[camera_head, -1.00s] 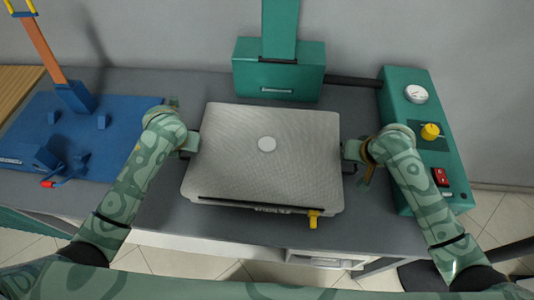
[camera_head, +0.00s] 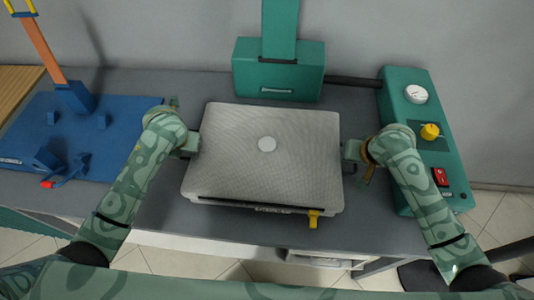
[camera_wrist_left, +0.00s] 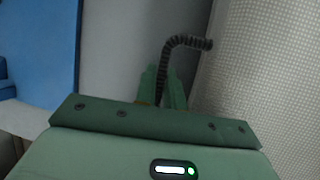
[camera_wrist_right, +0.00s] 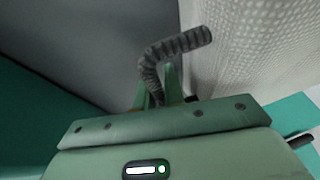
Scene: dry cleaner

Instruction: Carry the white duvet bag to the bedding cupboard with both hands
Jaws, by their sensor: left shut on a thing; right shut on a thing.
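The white duvet bag (camera_head: 266,175) looks like a flat, pale, textured block with a round label, a dark line along its front edge and a yellow tag. It is level, over the grey counter; I cannot tell whether it touches it. My left gripper (camera_head: 189,144) is at its left side, shut on a dark ribbed handle (camera_wrist_left: 172,55). My right gripper (camera_head: 351,150) is at its right side, shut on the matching handle (camera_wrist_right: 172,48). The bag's pale side also shows in the left wrist view (camera_wrist_left: 265,70) and the right wrist view (camera_wrist_right: 265,45). No bedding cupboard is in view.
The grey counter (camera_head: 235,223) has a blue board (camera_head: 60,125) with blue fittings on the left. A green box with a post (camera_head: 279,70) stands behind the bag. A green control box (camera_head: 425,140) with knobs and a red switch is close on the right. Tiled floor shows in front.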

